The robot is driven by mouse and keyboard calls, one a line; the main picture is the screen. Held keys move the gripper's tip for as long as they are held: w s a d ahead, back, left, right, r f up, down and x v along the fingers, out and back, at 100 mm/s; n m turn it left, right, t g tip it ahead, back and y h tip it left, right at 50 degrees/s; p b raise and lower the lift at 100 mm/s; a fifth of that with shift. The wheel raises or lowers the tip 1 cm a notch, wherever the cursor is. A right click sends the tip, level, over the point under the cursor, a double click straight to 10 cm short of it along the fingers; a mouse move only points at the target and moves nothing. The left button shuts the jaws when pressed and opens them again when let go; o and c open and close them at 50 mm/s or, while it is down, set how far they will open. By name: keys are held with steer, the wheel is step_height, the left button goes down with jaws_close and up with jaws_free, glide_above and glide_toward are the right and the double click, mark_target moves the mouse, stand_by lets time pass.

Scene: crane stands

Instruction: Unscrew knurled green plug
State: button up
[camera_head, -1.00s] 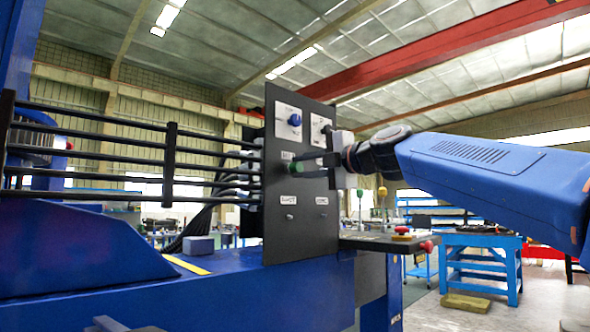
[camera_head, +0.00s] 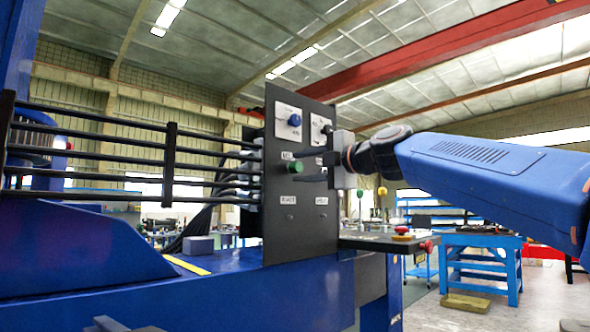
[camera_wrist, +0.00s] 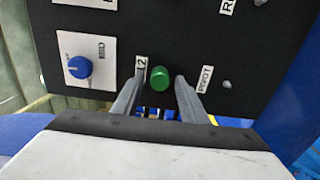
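The knurled green plug (camera_head: 295,168) sticks out of the black upright panel (camera_head: 285,235), below the blue knob. It also shows in the wrist view (camera_wrist: 159,76), seated at the panel. My gripper (camera_head: 311,167) is in front of the panel with its two grey fingers spread. In the wrist view my gripper (camera_wrist: 159,84) has one finger on each side of the plug, with a visible gap on both sides. It is open and holds nothing. I cannot tell how deep the plug sits in its thread.
A blue selector knob (camera_head: 295,120) on a white plate sits above the plug. Small labels and studs lie below it. A dark shelf (camera_head: 385,243) with a red button (camera_head: 426,247) juts out at the panel's lower right. Black rails (camera_head: 90,165) run behind the panel on the left.

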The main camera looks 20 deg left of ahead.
steer(key=m, duration=0.3)
steer(key=shift+m, duration=0.4)
steer(key=m, duration=0.3)
steer(key=shift+m, duration=0.4)
steer(key=m, duration=0.3)
steer(key=shift+m, duration=0.4)
steer(key=m, duration=0.3)
steer(key=shift+m, duration=0.4)
steer(key=m, duration=1)
steer(key=shift+m, duration=0.4)
steer(key=m, duration=0.4)
